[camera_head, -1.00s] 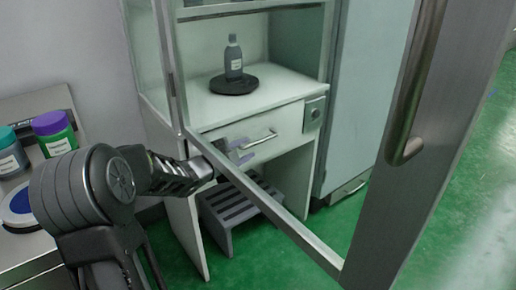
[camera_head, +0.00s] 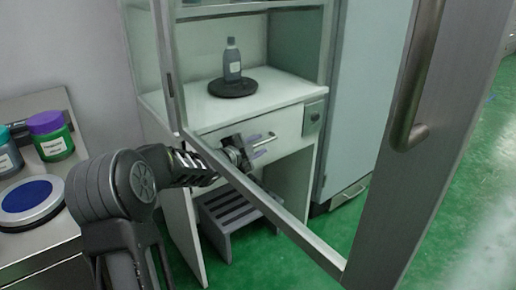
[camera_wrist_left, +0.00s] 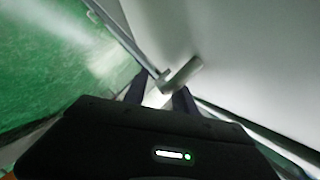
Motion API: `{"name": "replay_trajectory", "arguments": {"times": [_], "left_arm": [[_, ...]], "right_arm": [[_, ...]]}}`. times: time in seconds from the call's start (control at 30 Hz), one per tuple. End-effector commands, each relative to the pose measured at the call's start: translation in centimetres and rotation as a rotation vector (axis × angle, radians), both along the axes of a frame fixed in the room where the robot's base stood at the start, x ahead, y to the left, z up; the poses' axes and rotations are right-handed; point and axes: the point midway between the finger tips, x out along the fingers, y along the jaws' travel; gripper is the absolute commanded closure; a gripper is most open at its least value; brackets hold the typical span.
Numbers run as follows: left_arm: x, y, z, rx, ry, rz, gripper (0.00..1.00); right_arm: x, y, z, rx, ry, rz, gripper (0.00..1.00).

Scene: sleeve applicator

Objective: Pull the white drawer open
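The white drawer (camera_head: 288,123) is under the cabinet's counter and looks shut. Its metal bar handle (camera_head: 266,138) crosses the front, partly hidden by my left gripper (camera_head: 259,147). That gripper reaches past the glass door's lower frame to the drawer front. In the left wrist view, the two dark fingers (camera_wrist_left: 158,95) are apart, with the pale end of the handle (camera_wrist_left: 183,74) just ahead of and between them. I cannot tell whether they touch it. My right gripper is not in view.
The open door's metal frame (camera_head: 285,225) crosses in front of the cabinet. A bottle (camera_head: 232,60) stands on a black round base (camera_head: 233,87) on the counter. A grey step stool (camera_head: 232,215) is below. Jars (camera_head: 50,136) stand on a bench at left.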

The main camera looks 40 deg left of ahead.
Motion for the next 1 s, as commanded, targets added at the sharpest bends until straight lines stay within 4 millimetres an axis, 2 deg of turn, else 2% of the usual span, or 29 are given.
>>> {"name": "replay_trajectory", "arguments": {"times": [0.3, 0.7, 1.0], "left_arm": [[0.36, 0.0, -0.01, 0.0, -0.001, 0.001, 0.67], [0.32, 0.02, -0.04, 0.0, 0.0, 0.0, 1.0], [0.31, 0.01, -0.07, 0.0, 0.0, 0.0, 1.0]], "right_arm": [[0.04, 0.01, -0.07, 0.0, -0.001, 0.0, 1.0], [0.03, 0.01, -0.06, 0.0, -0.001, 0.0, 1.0], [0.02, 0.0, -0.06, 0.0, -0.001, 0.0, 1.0]]}}
